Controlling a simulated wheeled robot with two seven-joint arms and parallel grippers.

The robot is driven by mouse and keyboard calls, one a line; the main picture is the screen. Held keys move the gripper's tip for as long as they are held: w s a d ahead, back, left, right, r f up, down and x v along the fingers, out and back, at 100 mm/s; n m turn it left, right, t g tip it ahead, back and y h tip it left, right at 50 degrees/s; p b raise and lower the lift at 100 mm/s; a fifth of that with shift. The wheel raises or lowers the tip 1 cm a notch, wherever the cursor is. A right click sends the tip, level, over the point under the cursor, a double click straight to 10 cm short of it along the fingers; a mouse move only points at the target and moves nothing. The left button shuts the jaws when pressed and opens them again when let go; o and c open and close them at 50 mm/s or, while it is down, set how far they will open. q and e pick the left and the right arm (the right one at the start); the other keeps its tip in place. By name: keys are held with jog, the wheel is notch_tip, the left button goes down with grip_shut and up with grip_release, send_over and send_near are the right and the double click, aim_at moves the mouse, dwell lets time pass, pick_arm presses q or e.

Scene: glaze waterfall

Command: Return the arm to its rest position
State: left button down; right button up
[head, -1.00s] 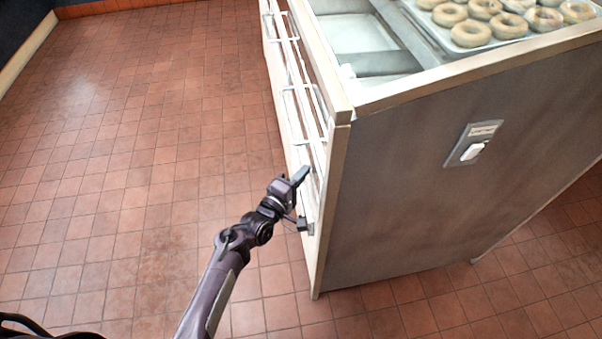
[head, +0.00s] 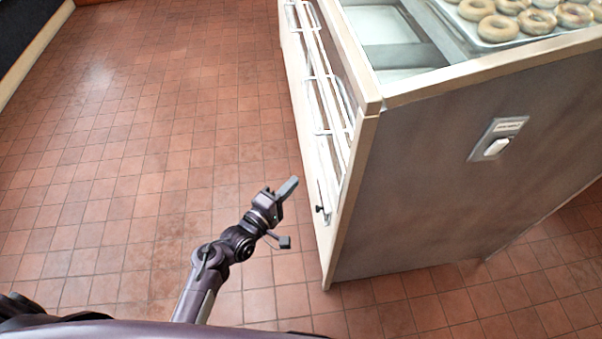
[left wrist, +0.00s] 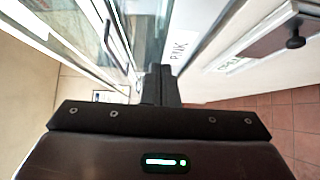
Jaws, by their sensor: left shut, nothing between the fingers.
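My left gripper (head: 289,187) is in the middle of the head view, in the air over the tiled floor. It is shut and empty, and stands to the left of the cabinet (head: 420,200), with a gap between them. In the left wrist view its shut fingers (left wrist: 160,85) point ahead between pale panels and glass. A small dark knob (head: 319,209) sits on the cabinet's low front; a dark round knob also shows in the left wrist view (left wrist: 295,42). My right gripper is out of view.
A tray of doughnuts (head: 500,38) rests on the cabinet top. A switch (head: 497,140) is on the cabinet's grey side. White rails (head: 322,85) run along its front. The red tiled floor (head: 130,150) to the left is clear.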

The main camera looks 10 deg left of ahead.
pick_arm(q)
jog(key=s+a+f+m+g+y, duration=0.1)
jog(key=s+f+m+g, duration=0.1)
jog(key=s+f, duration=0.5)
jog(key=s+a+f+m+g+y, duration=0.1)
jog(key=s+f+m+g+y, duration=0.15)
jog(key=f, duration=0.85)
jog(key=s+a+f+m+g+y, duration=0.1)
jog(key=s+f+m+g, duration=0.15)
jog(key=s+f, duration=0.5)
jog(key=s+a+f+m+g+y, duration=0.1)
jog(key=s+a+f+m+g, duration=0.1)
jog(key=s+f, duration=0.3)
jog(key=s+a+f+m+g+y, duration=0.2)
jog(key=s+a+f, duration=0.3)
jog(key=s, duration=0.6)
jog(key=s+a+f+m+g+y, duration=0.1)
jog(key=s+a+f+m+g, duration=0.2)
jog(key=s, duration=0.5)
notch_tip(320, 180, down, 2)
jog(key=shift+a+m+g, duration=0.3)
jog(key=shift+a+g, duration=0.1)
jog(key=shift+a, duration=0.05)
jog(key=shift+s, duration=0.1)
